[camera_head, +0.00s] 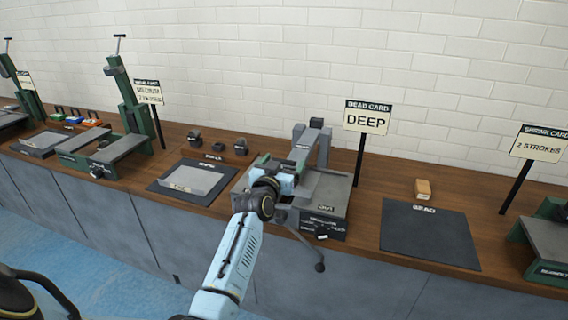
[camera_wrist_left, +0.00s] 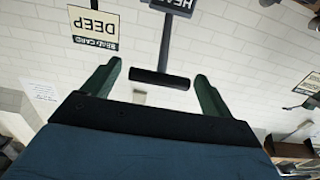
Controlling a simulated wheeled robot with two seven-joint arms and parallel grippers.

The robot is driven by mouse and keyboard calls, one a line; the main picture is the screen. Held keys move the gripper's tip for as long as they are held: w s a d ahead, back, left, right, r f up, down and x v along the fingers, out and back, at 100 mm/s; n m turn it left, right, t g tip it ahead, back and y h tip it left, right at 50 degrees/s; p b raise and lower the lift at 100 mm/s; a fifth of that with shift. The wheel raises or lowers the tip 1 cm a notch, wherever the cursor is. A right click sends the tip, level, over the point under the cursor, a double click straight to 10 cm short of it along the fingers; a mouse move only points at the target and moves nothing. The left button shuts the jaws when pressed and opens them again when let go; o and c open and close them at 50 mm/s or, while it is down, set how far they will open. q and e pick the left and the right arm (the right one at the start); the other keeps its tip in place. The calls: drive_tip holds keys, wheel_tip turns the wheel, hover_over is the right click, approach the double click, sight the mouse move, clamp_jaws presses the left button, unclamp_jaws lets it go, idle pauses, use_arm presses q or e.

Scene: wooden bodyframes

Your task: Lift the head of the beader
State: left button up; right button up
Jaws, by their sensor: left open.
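The beader (camera_head: 323,190) is a grey machine on the bench, beside the BEAD CARD sign reading DEEP (camera_head: 367,117). Its grey head arm (camera_head: 312,141) stands at the back of its base. My left gripper (camera_head: 262,162) is over the left side of the beader, partly hidden by its own wrist. In the left wrist view, upside down, its two green fingers (camera_wrist_left: 157,84) are apart. A black bar (camera_wrist_left: 158,78) on a grey stem, with a HEAD label (camera_wrist_left: 178,5), shows between the fingers without visible contact. I cannot tell its depth between them. My right gripper is not in view.
A mat with a grey plate (camera_head: 190,179) lies left. Green machines (camera_head: 128,108) stand farther left, another (camera_head: 545,232) at the right edge. A ball-ended lever (camera_head: 319,266) hangs before the bench.

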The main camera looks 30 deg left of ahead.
use_arm(q)
drive_tip(key=shift+w+a, duration=0.15)
drive_tip(key=shift+w, duration=0.35)
